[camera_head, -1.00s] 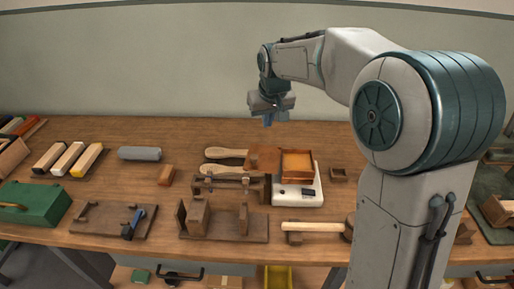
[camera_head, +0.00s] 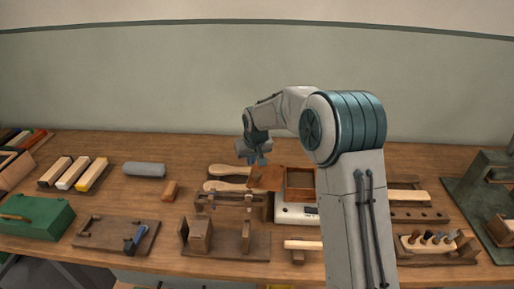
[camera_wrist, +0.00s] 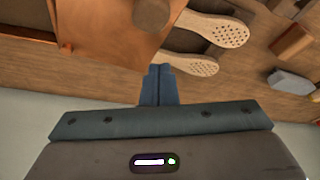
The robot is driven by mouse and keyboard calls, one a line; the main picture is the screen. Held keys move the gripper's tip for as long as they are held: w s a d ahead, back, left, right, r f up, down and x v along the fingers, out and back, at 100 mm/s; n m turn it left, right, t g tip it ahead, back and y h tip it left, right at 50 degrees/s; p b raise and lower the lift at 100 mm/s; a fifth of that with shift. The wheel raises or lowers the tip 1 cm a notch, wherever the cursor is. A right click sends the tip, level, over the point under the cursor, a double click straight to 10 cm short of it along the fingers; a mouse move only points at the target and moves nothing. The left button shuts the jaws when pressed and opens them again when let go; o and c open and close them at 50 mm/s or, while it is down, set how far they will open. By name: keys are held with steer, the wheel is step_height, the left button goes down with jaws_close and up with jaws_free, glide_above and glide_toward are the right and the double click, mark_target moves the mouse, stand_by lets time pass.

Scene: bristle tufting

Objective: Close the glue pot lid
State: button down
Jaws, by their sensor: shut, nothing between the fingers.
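The glue pot (camera_head: 298,212) has a white base and a square brown box on top, toward the right of the bench's middle. Its brown lid (camera_head: 265,178) stands open, leaning out to the left of the box. The lid fills the upper left of the wrist view (camera_wrist: 95,30), with a round brown knob on it. My gripper (camera_head: 260,162) is at the far side of the lid, close to its back edge. Its blue fingers (camera_wrist: 158,85) are shut with nothing between them, next to the lid's edge; I cannot tell whether they touch it.
Two pale perforated brush handles (camera_head: 228,186) lie left of the lid. A wooden jig (camera_head: 230,204) and a clamp fixture (camera_head: 200,237) stand in front. A grey cylinder (camera_head: 144,169) and a small wooden block (camera_head: 170,190) lie further left. The bench behind the lid is clear.

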steer(key=shift+s+d+r, duration=0.15)
steer(key=shift+s+d, duration=0.05)
steer(key=shift+s, duration=0.4)
steer(key=shift+s+d+r, duration=0.1)
steer(key=shift+s+d, duration=0.05)
steer(key=shift+s, duration=0.4)
steer(key=shift+s+d+f, duration=0.2)
steer(key=shift+s+d, duration=0.05)
steer(key=shift+s, duration=0.2)
